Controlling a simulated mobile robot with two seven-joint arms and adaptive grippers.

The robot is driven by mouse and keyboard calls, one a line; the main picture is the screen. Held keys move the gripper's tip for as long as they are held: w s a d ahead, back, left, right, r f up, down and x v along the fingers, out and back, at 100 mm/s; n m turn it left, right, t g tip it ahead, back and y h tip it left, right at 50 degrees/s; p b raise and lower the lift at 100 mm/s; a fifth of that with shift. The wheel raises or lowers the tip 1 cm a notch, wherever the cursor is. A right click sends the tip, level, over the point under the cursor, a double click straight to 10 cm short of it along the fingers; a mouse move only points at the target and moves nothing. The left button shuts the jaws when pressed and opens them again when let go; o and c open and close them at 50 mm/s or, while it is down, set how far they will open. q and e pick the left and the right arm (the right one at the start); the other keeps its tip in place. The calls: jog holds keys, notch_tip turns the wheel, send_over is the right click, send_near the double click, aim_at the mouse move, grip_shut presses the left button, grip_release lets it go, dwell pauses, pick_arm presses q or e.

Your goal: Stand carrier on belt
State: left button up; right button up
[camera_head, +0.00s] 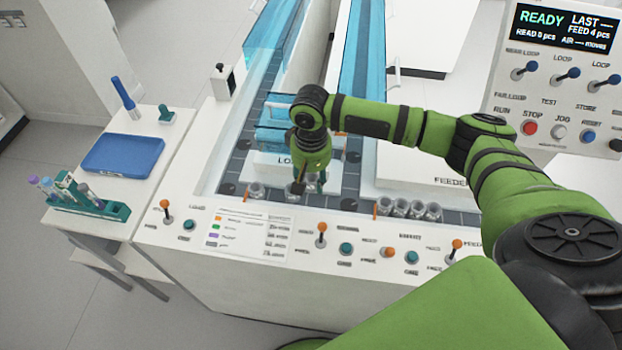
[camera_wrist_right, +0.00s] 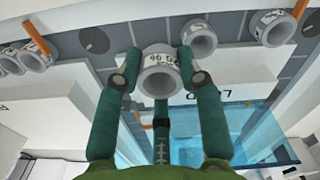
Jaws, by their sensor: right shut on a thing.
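My right gripper (camera_head: 308,182) is over the dark tiled belt (camera_head: 350,203) at the front of the machine. In the wrist view the fingers of my right gripper (camera_wrist_right: 158,78) are closed on both sides of a grey ring-shaped carrier (camera_wrist_right: 160,80) with a printed label and an open mouth. The belt shows behind it. In the head view the held carrier (camera_head: 296,188) is partly hidden by the fingers. I cannot tell whether its base touches the belt. Another carrier (camera_head: 256,190) stands on the belt to the left. My left gripper is out of view.
Several carriers (camera_head: 415,210) stand in a row to the right, beside an orange pin (camera_head: 376,208). Blue transparent covers (camera_head: 274,132) rise behind the gripper. Levers and buttons (camera_head: 346,249) line the front panel. A blue tray (camera_head: 123,153) and a tube rack (camera_head: 88,201) are at left.

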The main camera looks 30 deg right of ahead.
jog(key=shift+f+b, duration=0.8)
jog(key=shift+f, duration=0.65)
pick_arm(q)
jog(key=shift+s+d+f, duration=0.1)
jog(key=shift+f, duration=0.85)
pick_arm(e)
jog(key=shift+f, duration=1)
pick_arm(q)
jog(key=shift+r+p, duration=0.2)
jog(key=shift+p, duration=0.25)
pick_arm(e)
jog(key=shift+p, duration=0.4)
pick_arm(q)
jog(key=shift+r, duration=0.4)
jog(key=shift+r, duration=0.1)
pick_arm(e)
jog(key=shift+f, duration=0.1)
pick_arm(q)
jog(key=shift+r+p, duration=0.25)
jog(key=shift+p, duration=0.1)
pick_arm(e)
jog(key=shift+f, duration=0.25)
